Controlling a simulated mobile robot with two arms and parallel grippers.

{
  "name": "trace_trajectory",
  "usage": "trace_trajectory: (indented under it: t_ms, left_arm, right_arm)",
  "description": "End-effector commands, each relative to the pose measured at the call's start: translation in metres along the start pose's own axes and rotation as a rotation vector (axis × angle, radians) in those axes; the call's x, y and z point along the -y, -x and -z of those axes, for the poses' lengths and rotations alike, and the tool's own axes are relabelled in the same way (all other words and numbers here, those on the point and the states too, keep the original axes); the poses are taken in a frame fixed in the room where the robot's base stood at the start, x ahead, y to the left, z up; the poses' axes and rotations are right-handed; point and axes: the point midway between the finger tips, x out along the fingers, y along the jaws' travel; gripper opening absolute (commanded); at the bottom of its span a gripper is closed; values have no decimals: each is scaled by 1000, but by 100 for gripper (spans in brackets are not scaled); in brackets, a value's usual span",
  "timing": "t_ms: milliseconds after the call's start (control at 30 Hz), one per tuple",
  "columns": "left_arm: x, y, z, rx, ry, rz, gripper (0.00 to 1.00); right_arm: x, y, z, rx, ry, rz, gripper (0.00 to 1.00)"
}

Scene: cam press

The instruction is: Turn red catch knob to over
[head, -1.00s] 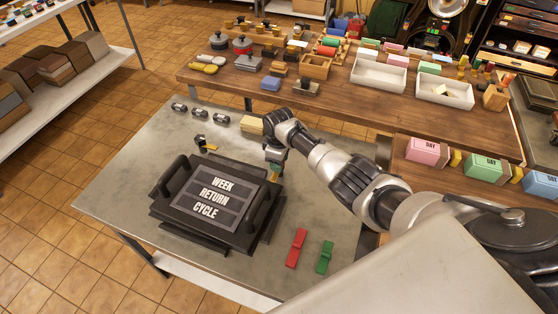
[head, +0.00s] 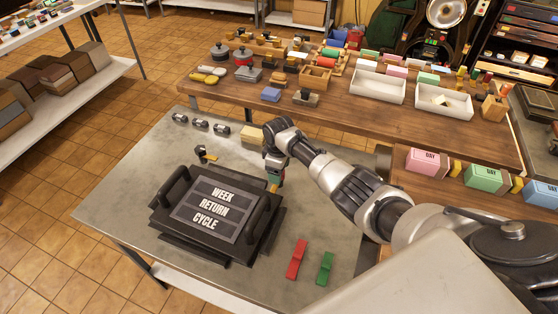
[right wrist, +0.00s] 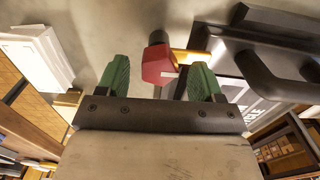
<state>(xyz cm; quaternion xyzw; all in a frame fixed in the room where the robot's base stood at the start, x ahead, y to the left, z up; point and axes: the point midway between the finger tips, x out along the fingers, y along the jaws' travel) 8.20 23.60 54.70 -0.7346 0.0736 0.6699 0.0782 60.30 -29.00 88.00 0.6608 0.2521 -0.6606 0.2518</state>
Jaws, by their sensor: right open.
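The red catch knob (right wrist: 158,65) is a faceted red block on a dark round stub, with a yellow bar beside it, in the right wrist view. My right gripper (right wrist: 160,72) is open, its green fingers on either side of the near part of the knob; I cannot tell whether they touch it. In the head view my right gripper (head: 273,184) points down at the right back corner of the black press (head: 165,222), and the knob is mostly hidden there. The press carries a plate reading "WEEK RETURN CYCLE" (head: 211,210). My left gripper is not in view.
A red block (head: 296,260) and a green block (head: 325,268) lie on the grey table (head: 130,190) right of the press. Small dark cylinders (head: 200,124) lie at its back. A black handle (right wrist: 265,75) stands close to the gripper's right. A crowded wooden bench (head: 330,110) stands behind.

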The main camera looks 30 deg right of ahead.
Motion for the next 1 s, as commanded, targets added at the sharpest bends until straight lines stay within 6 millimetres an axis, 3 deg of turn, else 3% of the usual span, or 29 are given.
trace_trajectory:
  t_ms: [300,500,1000]
  left_arm:
    - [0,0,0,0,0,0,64]
    - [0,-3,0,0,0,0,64]
    - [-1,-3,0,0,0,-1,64]
  right_arm:
    - [-1,62,1,-4,1,-4,67]
    - [-1,90,0,-3,-1,-2,67]
    - [0,100,0,-1,-1,0,67]
